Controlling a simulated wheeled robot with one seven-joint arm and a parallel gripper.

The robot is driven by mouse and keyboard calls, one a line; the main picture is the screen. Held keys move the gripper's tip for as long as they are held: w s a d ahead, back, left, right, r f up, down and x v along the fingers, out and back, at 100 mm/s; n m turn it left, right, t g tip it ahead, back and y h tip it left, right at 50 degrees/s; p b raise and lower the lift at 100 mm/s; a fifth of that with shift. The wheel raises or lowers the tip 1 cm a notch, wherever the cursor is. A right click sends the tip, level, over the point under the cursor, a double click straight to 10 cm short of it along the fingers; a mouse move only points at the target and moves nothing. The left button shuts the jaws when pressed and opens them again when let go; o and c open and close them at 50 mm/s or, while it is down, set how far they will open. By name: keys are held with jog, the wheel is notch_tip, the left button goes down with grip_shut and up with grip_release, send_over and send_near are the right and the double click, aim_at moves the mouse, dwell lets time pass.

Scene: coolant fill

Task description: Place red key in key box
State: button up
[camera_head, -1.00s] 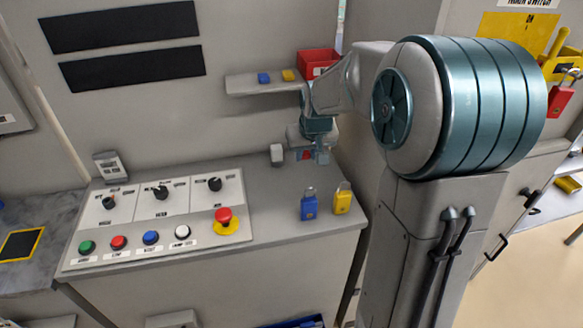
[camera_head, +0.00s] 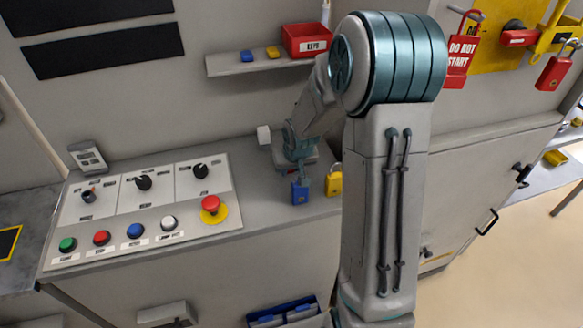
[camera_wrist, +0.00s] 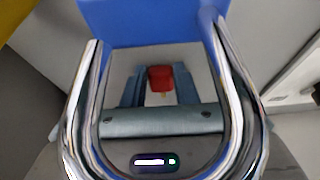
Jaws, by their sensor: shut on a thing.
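My gripper (camera_wrist: 160,92) is shut on the red key (camera_wrist: 160,76), whose red head shows between the two fingers in the wrist view. In the head view my gripper (camera_head: 303,168) is low over the grey console top, just behind the blue padlock (camera_head: 300,193). The key is mostly hidden there. The key box (camera_head: 309,40) is a red open bin labelled KEYS on the wall shelf, above and behind my gripper. Its inside is not clearly visible.
The blue padlock's shackle (camera_wrist: 85,110) fills the wrist view, very close to the camera. A yellow padlock (camera_head: 334,183) stands to the right. Blue (camera_head: 247,56) and yellow (camera_head: 272,52) keys lie on the shelf (camera_head: 228,66). The button panel (camera_head: 130,230) is left.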

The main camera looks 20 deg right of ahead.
jog(key=shift+f, duration=0.2)
jog(key=o, duration=0.9)
jog(key=shift+r, duration=0.1)
jog(key=shift+o, duration=0.2)
jog(key=shift+r, duration=0.1)
